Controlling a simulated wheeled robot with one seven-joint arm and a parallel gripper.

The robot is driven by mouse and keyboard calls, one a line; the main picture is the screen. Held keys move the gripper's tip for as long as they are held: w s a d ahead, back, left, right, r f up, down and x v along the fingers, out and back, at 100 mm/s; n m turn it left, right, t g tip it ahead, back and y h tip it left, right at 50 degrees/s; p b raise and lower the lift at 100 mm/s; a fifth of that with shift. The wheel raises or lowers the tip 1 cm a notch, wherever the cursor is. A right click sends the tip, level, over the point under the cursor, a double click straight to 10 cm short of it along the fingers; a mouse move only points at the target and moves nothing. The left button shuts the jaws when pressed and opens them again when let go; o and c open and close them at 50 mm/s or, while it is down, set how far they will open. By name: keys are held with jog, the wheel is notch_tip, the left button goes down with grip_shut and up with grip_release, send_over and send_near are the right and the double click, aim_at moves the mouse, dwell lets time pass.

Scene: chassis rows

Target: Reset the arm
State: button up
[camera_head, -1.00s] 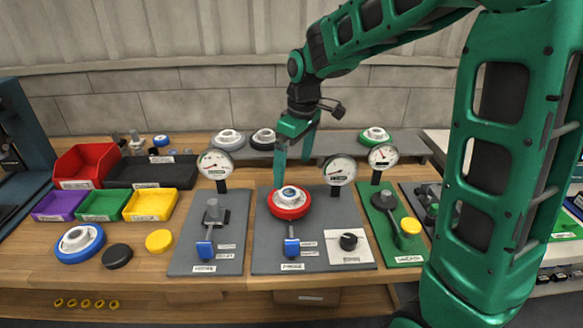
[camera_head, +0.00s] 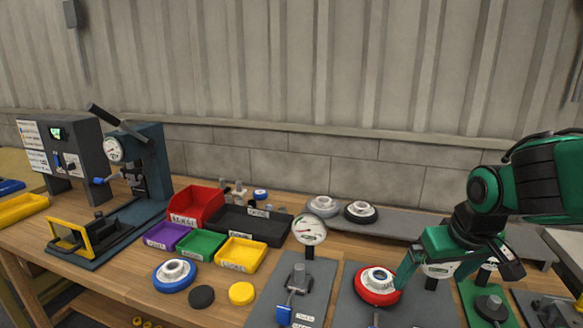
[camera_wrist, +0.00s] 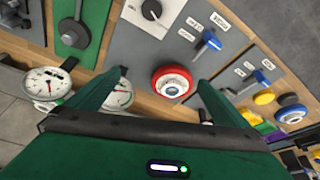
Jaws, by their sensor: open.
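My gripper (camera_head: 458,275) is open and empty at the right of the head view, with its fingers spread. A red ring-shaped part with a pale hub (camera_head: 377,284) sits on a grey plate (camera_head: 350,310). The left finger overlaps or nearly overlaps its right edge in the head view; I cannot tell whether they touch. In the wrist view the red part (camera_wrist: 172,82) shows between the two fingers, beyond their tips, with nothing held. My arm bends in from the right edge of the head view.
Dial gauges (camera_head: 310,230) stand along the plates, one behind my gripper. A blue-ringed part (camera_head: 174,275), a black disc (camera_head: 201,296) and a yellow disc (camera_head: 241,293) lie left. Red (camera_head: 196,207), purple, green and yellow bins stand behind. A press (camera_head: 135,165) is far left.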

jog(key=s+d+f+m+g, duration=0.1)
jog(key=s+d+m+g, duration=0.1)
jog(key=s+d, duration=0.4)
jog(key=s+d+f+m+g, duration=0.1)
jog(key=s+d+m, duration=0.4)
jog(key=s, duration=0.7)
jog(key=shift+s+d+g, duration=0.3)
jog(key=shift+d+g, duration=0.2)
jog(key=shift+g, duration=0.1)
jog(key=shift+w+f, duration=0.3)
jog(key=shift+w, duration=0.35)
